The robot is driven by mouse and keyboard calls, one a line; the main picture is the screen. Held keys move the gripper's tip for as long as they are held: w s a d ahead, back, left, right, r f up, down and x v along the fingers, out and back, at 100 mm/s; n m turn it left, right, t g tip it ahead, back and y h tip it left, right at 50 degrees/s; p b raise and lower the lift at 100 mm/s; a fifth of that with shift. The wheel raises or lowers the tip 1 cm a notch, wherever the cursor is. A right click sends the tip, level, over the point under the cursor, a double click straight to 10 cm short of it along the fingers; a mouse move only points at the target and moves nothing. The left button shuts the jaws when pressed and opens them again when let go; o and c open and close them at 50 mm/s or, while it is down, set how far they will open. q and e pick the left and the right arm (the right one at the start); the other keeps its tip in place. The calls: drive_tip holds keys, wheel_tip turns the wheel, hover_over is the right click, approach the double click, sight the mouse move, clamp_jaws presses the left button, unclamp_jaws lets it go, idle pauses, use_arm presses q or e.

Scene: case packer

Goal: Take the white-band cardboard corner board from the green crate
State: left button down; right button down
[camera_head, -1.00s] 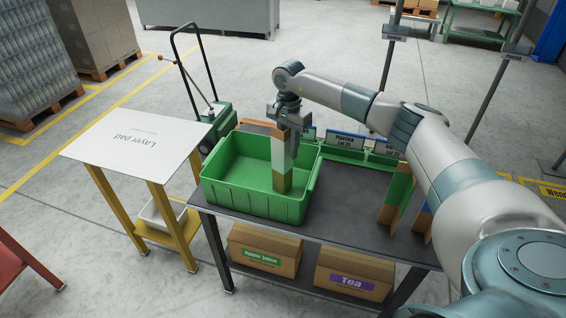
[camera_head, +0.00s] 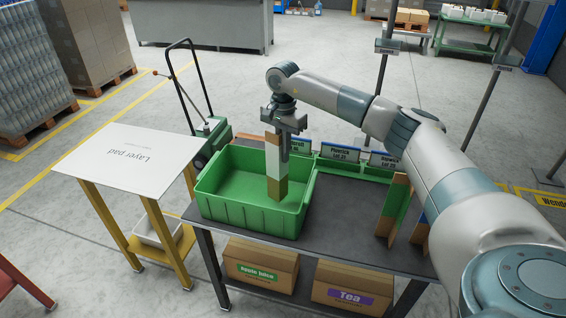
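The white-band cardboard corner board (camera_head: 278,168) is a tall brown strip with a white band across its middle. It stands roughly upright within the outline of the green crate (camera_head: 250,215), toward its right side. My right gripper (camera_head: 284,138) points down and is at the top of the board, its fingers appearing closed on it. Whether the board's lower end touches the crate floor is hard to tell. The rest of the visible crate floor looks empty. My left gripper is out of view.
The crate stands on a dark table (camera_head: 340,220). Other corner boards, one with a green band (camera_head: 398,205), stand at the table's right. Label signs (camera_head: 340,153) line the back edge. A layer pad table (camera_head: 130,160) is at left.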

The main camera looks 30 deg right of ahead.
wheel_tip(320, 180, up, 7)
drive_tip(key=shift+f+b, duration=0.1)
drive_tip(key=shift+b, duration=1)
